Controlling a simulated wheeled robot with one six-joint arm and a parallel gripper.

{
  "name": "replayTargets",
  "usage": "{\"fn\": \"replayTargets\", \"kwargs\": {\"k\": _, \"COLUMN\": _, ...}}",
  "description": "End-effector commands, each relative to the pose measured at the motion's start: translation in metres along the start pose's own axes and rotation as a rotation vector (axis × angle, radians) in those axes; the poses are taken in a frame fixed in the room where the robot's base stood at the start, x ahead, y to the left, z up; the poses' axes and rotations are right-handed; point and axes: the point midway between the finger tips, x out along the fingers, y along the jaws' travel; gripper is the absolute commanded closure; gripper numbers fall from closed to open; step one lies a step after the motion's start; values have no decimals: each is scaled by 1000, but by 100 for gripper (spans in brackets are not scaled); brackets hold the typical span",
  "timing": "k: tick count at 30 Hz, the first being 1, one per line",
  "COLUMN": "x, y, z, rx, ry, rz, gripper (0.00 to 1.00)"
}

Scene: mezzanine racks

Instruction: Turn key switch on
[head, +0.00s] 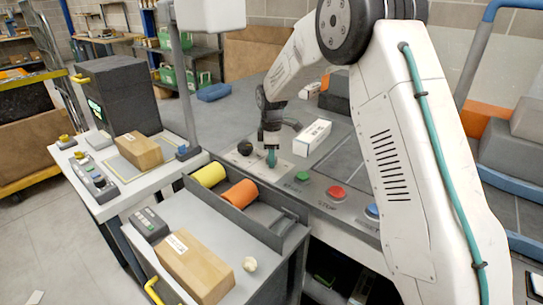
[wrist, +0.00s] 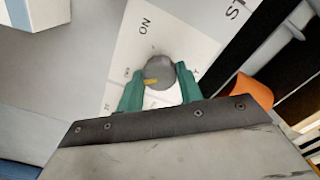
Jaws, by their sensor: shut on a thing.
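The key switch (wrist: 160,70) is a round grey knob with a yellow mark, set on a white label plate (wrist: 125,55).
A black knob (head: 245,148) stands just left of my gripper, and a white carton (head: 312,137) lies close on its right. Green (head: 303,177), red (head: 336,193) and blue (head: 372,211) buttons are nearer.

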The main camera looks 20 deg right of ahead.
Motion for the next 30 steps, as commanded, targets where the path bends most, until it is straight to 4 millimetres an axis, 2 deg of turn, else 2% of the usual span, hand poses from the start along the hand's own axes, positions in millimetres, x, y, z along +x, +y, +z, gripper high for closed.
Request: {"fn": "replayTargets", "kwargs": {"k": 30, "x": -1, "y": 0, "z": 0, "rx": 932, "ry": 0, "rz": 0, "gripper": 87}}
